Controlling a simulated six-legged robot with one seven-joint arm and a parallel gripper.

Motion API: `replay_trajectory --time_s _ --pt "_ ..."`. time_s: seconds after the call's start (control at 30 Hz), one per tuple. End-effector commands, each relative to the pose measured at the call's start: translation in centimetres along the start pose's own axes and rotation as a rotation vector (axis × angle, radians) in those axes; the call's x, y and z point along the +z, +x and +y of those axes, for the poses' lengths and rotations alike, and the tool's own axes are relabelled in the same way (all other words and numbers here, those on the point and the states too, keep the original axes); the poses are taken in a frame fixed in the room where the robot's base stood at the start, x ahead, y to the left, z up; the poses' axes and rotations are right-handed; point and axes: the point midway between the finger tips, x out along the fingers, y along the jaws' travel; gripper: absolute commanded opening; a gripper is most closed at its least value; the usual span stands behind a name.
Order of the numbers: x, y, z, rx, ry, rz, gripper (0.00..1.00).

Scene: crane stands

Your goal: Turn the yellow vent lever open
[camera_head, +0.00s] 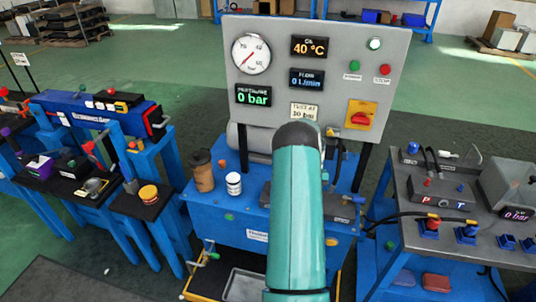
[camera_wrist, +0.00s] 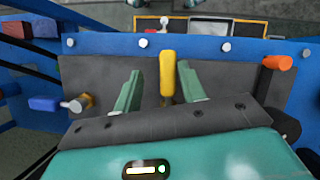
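In the wrist view, the yellow lever (camera_wrist: 167,74) points away from me, near the middle of a dark grey plate. My gripper (camera_wrist: 159,68) is open, with one green finger on each side of the lever. A gap shows between the lever and each finger; whether the fingers are at its height I cannot tell. In the head view, my teal arm covers the middle of the blue stand (camera_head: 241,216), and the gripper and yellow lever are hidden.
An orange lever (camera_wrist: 278,62) is right of my gripper and a blue lever (camera_wrist: 52,104) is left. In the head view, a gauge panel (camera_head: 290,105) stands behind my arm, reading 0 bar. A brown cup (camera_head: 203,173) and white tin (camera_head: 234,184) stand left.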

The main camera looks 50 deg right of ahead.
Motion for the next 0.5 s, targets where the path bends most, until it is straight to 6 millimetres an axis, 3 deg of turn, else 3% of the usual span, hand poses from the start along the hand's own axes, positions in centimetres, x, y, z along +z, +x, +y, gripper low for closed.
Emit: replay_trajectory --time_s 0.5 --pt "-1.1 -0.5 3.4 0.281 -0.671 0.000 0.40"
